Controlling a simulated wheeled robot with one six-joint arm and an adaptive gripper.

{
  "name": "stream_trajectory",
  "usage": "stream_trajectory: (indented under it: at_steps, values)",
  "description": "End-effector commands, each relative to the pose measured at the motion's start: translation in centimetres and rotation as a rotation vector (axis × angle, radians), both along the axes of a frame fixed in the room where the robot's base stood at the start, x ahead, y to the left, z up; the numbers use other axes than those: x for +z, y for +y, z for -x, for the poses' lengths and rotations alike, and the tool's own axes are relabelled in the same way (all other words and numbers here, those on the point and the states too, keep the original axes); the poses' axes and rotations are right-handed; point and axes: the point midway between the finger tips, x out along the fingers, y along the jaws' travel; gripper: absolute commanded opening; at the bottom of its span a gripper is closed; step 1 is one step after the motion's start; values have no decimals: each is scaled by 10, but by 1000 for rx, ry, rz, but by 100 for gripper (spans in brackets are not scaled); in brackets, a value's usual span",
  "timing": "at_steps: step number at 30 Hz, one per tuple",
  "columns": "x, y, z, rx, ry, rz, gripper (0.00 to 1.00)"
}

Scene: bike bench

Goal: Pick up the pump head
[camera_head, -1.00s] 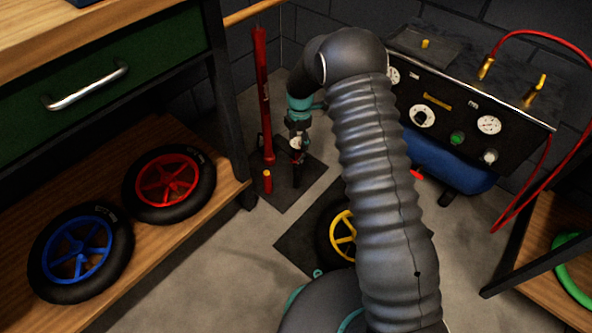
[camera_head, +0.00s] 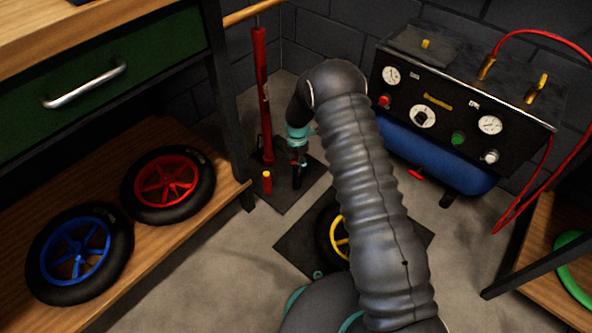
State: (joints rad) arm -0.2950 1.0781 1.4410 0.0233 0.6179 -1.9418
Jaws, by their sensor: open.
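A small red cylinder with a yellow top (camera_head: 267,182) stands upright on a dark mat (camera_head: 284,199) beside the tall red floor pump (camera_head: 262,95). It looks like the pump head, but I cannot be sure. My gripper (camera_head: 298,176) points down over the same mat, to the right of the red cylinder and apart from it in the picture. Its fingers are small and dark here, and nothing shows between them. The pump's base is partly hidden in shadow and behind my gripper.
A compressor panel (camera_head: 455,105) with gauges and a red hose (camera_head: 560,45) stands at the right. A yellow-spoked wheel (camera_head: 338,240) lies on another mat, partly behind my arm. A shelf (camera_head: 215,200) holds red and blue wheels at the left. Bare floor lies between.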

Motion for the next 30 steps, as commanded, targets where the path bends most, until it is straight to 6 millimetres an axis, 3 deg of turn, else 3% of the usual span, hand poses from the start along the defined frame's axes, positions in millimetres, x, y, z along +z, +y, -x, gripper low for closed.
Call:
stream_trajectory:
  at_steps: [6,14,21,22,30]
  values:
    - [-31,1,1,0,1,1,62]
    - [-35,1,1,0,0,0,62]
    - [-35,1,1,0,0,0,4]
    - [-35,1,1,0,0,0,0]
    - [-34,1,1,0,-1,-1,0]
